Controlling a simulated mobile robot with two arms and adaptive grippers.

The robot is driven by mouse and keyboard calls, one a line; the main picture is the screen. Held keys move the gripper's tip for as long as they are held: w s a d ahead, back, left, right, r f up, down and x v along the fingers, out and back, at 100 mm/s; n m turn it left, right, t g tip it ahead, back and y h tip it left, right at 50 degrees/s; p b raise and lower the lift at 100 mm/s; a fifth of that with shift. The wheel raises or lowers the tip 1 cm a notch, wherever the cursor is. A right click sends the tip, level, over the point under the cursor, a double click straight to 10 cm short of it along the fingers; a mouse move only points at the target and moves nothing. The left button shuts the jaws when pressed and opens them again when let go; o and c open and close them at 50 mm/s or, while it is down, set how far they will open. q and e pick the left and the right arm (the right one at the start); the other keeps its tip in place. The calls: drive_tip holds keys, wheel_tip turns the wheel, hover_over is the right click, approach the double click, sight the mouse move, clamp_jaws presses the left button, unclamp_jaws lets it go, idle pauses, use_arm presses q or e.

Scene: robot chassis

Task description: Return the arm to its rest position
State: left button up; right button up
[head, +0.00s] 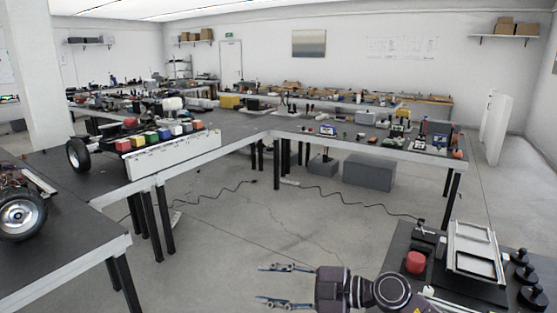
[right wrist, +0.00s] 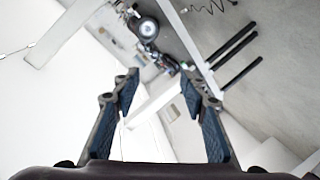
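My right gripper (head: 272,285) is at the bottom middle of the head view, over the bare floor and pointing left. Its two fingers are spread apart with nothing between them. The right wrist view also shows the fingers of this gripper (right wrist: 165,100) wide apart and empty. My left gripper is not in the head view.
A dark table at the lower right holds a red object (head: 416,262), a white frame (head: 474,247) and black weights (head: 530,296). Tables at left carry wheels (head: 20,216) and coloured blocks. A grey box (head: 368,172) stands under the far table. Open floor (head: 270,215) lies between.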

wheel_tip(320, 180, up, 6)
drive_tip(key=a+m+t+y, duration=0.1)
drive_tip(key=m+t+y, duration=0.15)
drive_tip(key=t, duration=0.25)
drive_tip(key=w+d+f+m+t+h, duration=0.1)
drive_tip(key=d+f+m+t+h, duration=0.1)
drive_tip(key=d+m+t+h, duration=0.8)
drive_tip(key=s+d+f+m+g+h, duration=0.4)
drive_tip(key=s+d+f+m, duration=0.15)
drive_tip(key=f, duration=0.25)
drive_tip(key=s+d+f+m+g+h, duration=0.3)
drive_tip(key=s+d+f+m+h, duration=0.1)
drive_tip(key=d+f, duration=0.3)
drive_tip(key=s+f+g+y, duration=0.1)
drive_tip(key=s+f+g, duration=0.45)
drive_tip(key=s, duration=0.75)
drive_tip(key=s+f+g, duration=0.5)
drive_tip(key=s+f, duration=0.2)
drive_tip(key=s, duration=0.5)
wheel_tip(320, 180, down, 25)
drive_tip(key=s+d+f+g, duration=0.1)
drive_tip(key=s+d+f, duration=0.1)
drive_tip(key=s+f, duration=0.7)
drive_tip(key=s+d+f+g+b, duration=0.1)
drive_tip(key=s+f, duration=0.8)
drive_tip(key=shift+s+d+n, duration=0.25)
drive_tip(key=shift+d+n, duration=0.15)
